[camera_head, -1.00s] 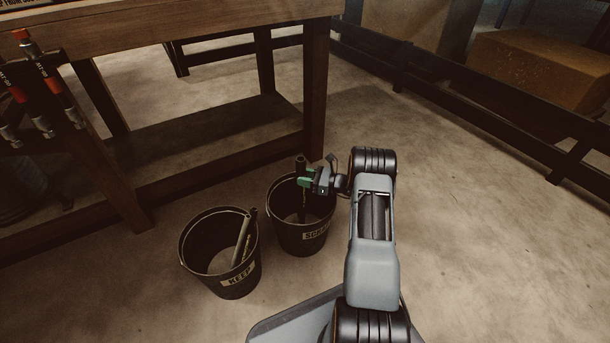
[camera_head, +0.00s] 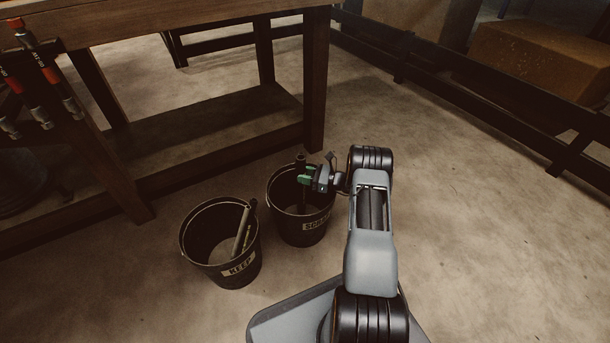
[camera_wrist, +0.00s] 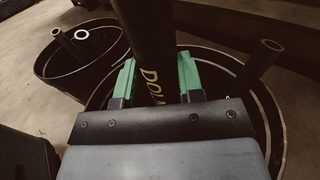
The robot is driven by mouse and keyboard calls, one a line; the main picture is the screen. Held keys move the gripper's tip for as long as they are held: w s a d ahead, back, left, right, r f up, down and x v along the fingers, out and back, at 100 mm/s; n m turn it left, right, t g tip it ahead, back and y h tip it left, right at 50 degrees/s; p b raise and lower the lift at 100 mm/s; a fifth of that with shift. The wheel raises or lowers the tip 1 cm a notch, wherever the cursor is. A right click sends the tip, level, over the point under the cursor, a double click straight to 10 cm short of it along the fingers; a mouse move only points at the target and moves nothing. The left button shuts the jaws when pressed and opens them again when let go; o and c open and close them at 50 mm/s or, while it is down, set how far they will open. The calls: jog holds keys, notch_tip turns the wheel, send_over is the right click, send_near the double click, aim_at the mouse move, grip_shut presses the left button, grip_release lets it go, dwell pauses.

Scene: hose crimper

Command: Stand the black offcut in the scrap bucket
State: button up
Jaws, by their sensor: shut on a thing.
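The black offcut (camera_wrist: 146,45) is a dark hose piece with yellow lettering. My gripper (camera_head: 306,178), with green fingers, is shut on it and holds it roughly upright. In the head view the offcut's top (camera_head: 301,160) stands above the fingers and its lower part reaches down inside the scrap bucket (camera_head: 314,226), a black bucket labelled SCRAP. My fingers are near the bucket's rim level. Whether the offcut's lower end touches the bucket floor cannot be told. The wrist view shows the bucket rim (camera_wrist: 273,115) around my gripper.
Another dark tube (camera_wrist: 256,66) leans in the scrap bucket at the right of the wrist view. The KEEP bucket (camera_head: 222,268) stands close to the left, with tubes (camera_head: 242,230) leaning inside. A wooden bench (camera_head: 316,90) stands behind. Open floor lies to the right.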

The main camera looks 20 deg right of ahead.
jog(key=o, duration=1.2)
jog(key=p+v, duration=0.3)
jog(key=v, duration=1)
jog(key=shift+s+d+p, duration=0.25)
jog(key=shift+p, duration=0.15)
jog(key=s+a+r+n+g+h+p, duration=0.1)
jog(key=a+r+n+g+p, duration=0.4)
jog(key=r, duration=0.7)
jog(key=s+a+r+n+g+h+p, duration=0.1)
jog(key=a+r+n+g+h+p, duration=0.15)
jog(key=a+r+p, duration=0.75)
jog(key=s+a+r+n+g+h+p, duration=0.1)
jog(key=a+r+n+g+p, duration=0.25)
jog(key=r, duration=1.15)
jog(key=s+a+r+n+t+h+p, duration=0.1)
jog(key=s+r+n+h+p, duration=0.4)
jog(key=r, duration=0.9)
jog(key=s+a+r+n+t+h+p, duration=0.2)
jog(key=s+a+r+n+h+p, duration=0.2)
jog(key=s+r+n+p, duration=0.5)
jog(key=s+r+p, duration=0.3)
jog(key=r+p, duration=0.3)
jog(key=shift+s+a+r+n+t+h, duration=0.3)
jog(key=shift+s+a+n+h, duration=0.05)
jog(key=shift+s+n, duration=0.05)
